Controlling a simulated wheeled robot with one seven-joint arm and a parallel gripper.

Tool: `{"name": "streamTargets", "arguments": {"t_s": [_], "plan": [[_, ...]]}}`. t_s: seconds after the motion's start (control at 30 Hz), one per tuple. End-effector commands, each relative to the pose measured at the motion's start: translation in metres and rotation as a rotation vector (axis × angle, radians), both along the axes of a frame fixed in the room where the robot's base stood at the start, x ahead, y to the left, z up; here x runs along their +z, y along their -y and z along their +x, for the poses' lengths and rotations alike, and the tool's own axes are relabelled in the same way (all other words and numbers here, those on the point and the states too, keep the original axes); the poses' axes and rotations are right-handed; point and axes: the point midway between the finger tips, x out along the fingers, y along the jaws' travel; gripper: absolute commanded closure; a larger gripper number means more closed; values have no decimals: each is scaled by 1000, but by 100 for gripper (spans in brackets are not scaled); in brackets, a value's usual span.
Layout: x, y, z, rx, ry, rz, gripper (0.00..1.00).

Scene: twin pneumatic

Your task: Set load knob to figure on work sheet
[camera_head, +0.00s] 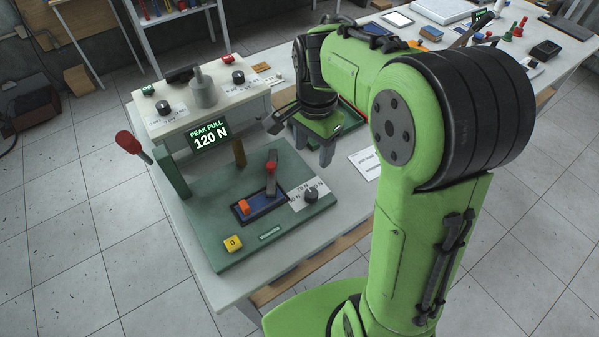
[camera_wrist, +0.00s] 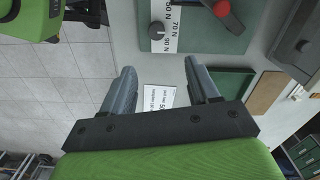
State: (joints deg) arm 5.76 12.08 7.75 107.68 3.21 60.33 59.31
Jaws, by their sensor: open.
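The white work sheet (camera_head: 366,163) lies flat on the table right of the board. It also shows between my fingers in the wrist view (camera_wrist: 160,97), its print too small to read surely. My gripper (camera_head: 313,145) is open and empty, pointing down behind the knob and apart from it.
A display (camera_head: 209,136) reads PEAK PULL 120 N. A red-handled lever (camera_head: 130,143) stands at the left. A cream control box (camera_head: 205,100) stands behind.

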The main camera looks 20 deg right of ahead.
Motion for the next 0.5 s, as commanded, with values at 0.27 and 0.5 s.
{"name": "streamTargets", "arguments": {"t_s": [0.27,0.5], "plan": [[-66,0,-2,2,-7,0,40],[-125,0,-3,4,-4,0,40]]}}
